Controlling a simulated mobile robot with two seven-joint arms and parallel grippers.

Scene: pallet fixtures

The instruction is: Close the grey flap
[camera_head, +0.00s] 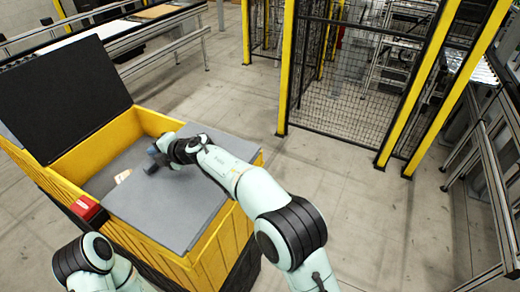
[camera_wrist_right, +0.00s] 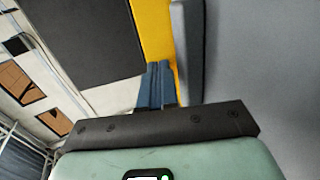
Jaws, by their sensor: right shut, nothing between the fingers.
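The grey flap (camera_head: 165,212) extends over the right part of a yellow crate (camera_head: 75,158). It looks close to flat; I cannot tell if it rests fully on the rim. In the right wrist view the grey flap (camera_wrist_right: 255,55) fills the right side. My right gripper (camera_head: 156,158) is shut and empty at the flap's inner edge, with the forearm above the flap. Its blue-grey fingers (camera_wrist_right: 157,84) show together just left of the flap's edge; contact is unclear. My left gripper is not in view; only part of that arm shows at lower left.
A black flap (camera_head: 62,98) stands raised at the crate's far left. A small pale object (camera_head: 123,176) lies inside the crate's open part. A red box (camera_head: 86,207) sits on the near left rim. A mesh fence (camera_head: 345,90) stands behind; the floor to the right is clear.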

